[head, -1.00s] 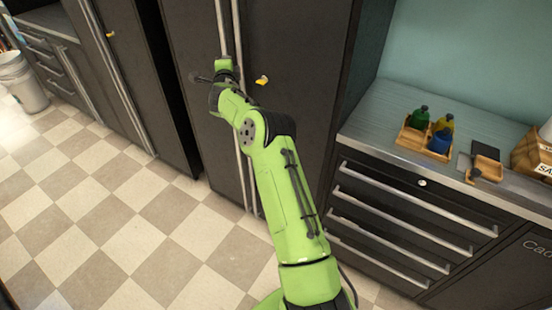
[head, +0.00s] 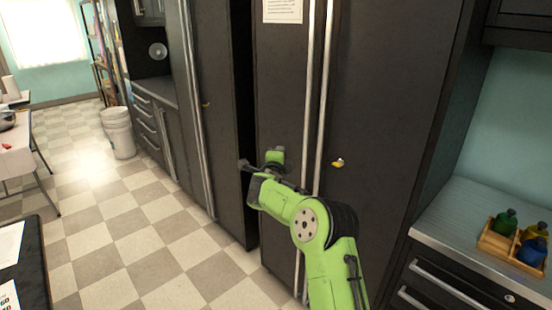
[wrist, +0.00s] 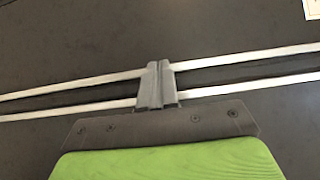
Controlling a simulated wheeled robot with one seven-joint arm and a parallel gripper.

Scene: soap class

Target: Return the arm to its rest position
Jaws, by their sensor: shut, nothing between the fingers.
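My green arm reaches up from the bottom right of the head view, bent at the elbow. My gripper (head: 245,165) is at its far end, in front of the dark tall cabinet (head: 385,110). In the wrist view my gripper (wrist: 157,88) has its two grey fingers pressed together with nothing between them. Behind the fingers are the cabinet's two long metal handles (wrist: 60,90). The fingers overlap the handles in that view; I cannot tell whether they touch.
A counter (head: 450,215) at the right carries a wooden tray (head: 490,238) with green, yellow and blue bottles. White buckets (head: 120,135) stand on the checkered floor at the left. A table (head: 15,145) is at the far left. The floor between is clear.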

